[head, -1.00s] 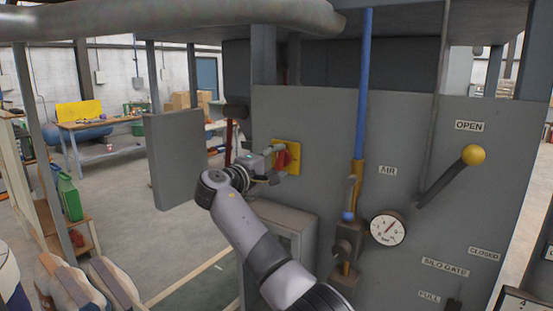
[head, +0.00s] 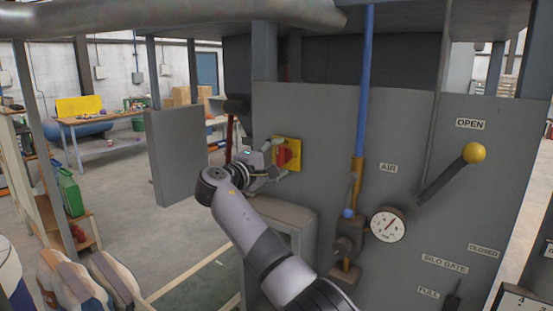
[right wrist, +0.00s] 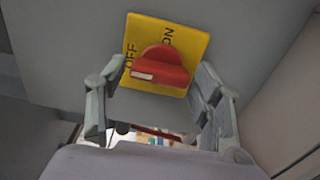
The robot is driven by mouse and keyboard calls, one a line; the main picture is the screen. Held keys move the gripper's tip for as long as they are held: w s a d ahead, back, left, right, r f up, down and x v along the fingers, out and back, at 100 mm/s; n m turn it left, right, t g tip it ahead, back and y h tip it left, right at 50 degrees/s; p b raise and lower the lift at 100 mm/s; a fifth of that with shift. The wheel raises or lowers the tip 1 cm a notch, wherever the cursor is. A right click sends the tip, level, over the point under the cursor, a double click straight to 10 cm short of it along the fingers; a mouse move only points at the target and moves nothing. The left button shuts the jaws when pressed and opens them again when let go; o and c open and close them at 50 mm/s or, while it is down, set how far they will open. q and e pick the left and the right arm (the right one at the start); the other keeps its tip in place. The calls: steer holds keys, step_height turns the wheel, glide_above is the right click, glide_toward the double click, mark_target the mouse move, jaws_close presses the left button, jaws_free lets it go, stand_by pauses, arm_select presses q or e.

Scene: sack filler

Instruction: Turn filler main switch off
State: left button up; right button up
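The main switch is a red rotary knob (head: 283,155) on a yellow plate (head: 294,147), fixed to the grey filler panel. In the right wrist view the red knob (right wrist: 162,68) lies crosswise on the yellow plate (right wrist: 192,40), which reads OFF on its left side and ON at its upper middle. A pale mark shows on the knob's left end, toward the OFF side. My right gripper (head: 271,160) is at the switch. In the right wrist view its fingers (right wrist: 160,74) are open, one on each side of the knob, with gaps visible. My left gripper is out of view.
A grey door-like panel (head: 177,155) stands left of my right arm. The blue pipe (head: 364,80), pressure gauge (head: 388,225) and yellow-knobbed silo gate lever (head: 474,152) are to the right. Sacks (head: 75,280) lie at lower left.

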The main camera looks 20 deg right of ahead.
steer(key=shift+o, duration=0.7)
steer(key=v, duration=1.2)
